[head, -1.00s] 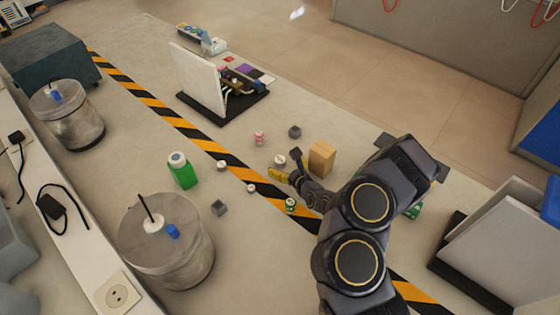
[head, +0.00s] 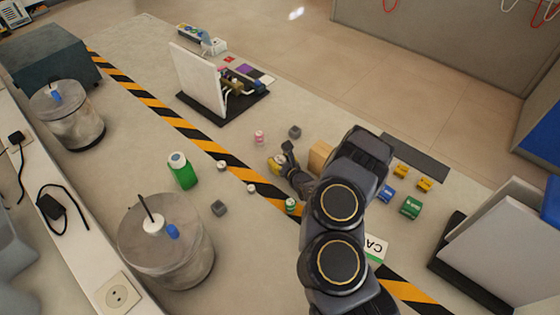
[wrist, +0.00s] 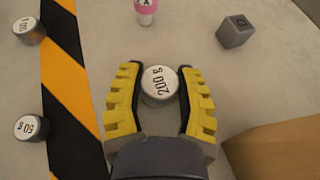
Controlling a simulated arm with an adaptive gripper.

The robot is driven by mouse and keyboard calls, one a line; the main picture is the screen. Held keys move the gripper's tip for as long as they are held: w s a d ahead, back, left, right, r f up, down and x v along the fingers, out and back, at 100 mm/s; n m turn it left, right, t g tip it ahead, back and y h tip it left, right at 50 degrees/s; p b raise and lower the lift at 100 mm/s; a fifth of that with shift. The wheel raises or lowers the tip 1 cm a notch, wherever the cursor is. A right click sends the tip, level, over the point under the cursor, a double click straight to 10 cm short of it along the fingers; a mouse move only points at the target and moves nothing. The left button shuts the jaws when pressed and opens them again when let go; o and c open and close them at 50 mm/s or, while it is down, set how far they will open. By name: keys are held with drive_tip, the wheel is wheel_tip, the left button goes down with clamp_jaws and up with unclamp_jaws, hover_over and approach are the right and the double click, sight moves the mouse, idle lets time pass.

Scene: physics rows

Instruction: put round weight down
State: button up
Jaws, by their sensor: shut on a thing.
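The round weight (wrist: 159,85), a silver cylinder with a pale top marked 200 g, sits upright between the yellow padded fingers of my gripper (wrist: 160,92) in the wrist view. The fingers are shut on its sides. In the head view my gripper (head: 277,163) is low over the table, left of the wooden block, and hides most of the weight. I cannot tell whether the weight's base touches the table.
A 50 g weight (wrist: 29,128) and another weight (wrist: 29,31) stand left. A pink-and-white cylinder (head: 259,138) and grey cube (head: 295,132) are beyond. The wooden block (head: 319,155) is close right. A green-and-white cylinder (head: 291,205) stands nearer. Bare table lies between.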

wheel_tip(320, 180, up, 10)
drive_tip(key=shift+f, duration=0.15)
drive_tip(key=shift+w+a+r, duration=0.1)
drive_tip(key=shift+a+r, duration=0.1)
drive_tip(key=shift+r, duration=0.1)
drive_tip(key=s+a+r+n+g+y, duration=0.1)
drive_tip(key=s+a+n+g+y, duration=0.3)
drive_tip(key=a, duration=0.5)
drive_tip(key=s+a+r+n+g+y, duration=0.1)
drive_tip(key=a+r+n+g+y, duration=0.25)
drive_tip(key=a, duration=0.55)
drive_tip(key=n, duration=0.2)
hover_over(201, 151)
drive_tip(key=s, duration=0.1)
drive_tip(key=f, duration=1)
drive_tip(key=shift+s+d, duration=0.1)
drive_tip(key=shift+d, duration=0.15)
drive_tip(key=shift+w+a+f, duration=0.25)
drive_tip(key=shift+w+f, duration=0.35)
drive_tip(key=shift+f, duration=0.1)
drive_tip(key=shift+f+m, duration=0.25)
drive_tip(key=shift+f, duration=1.25)
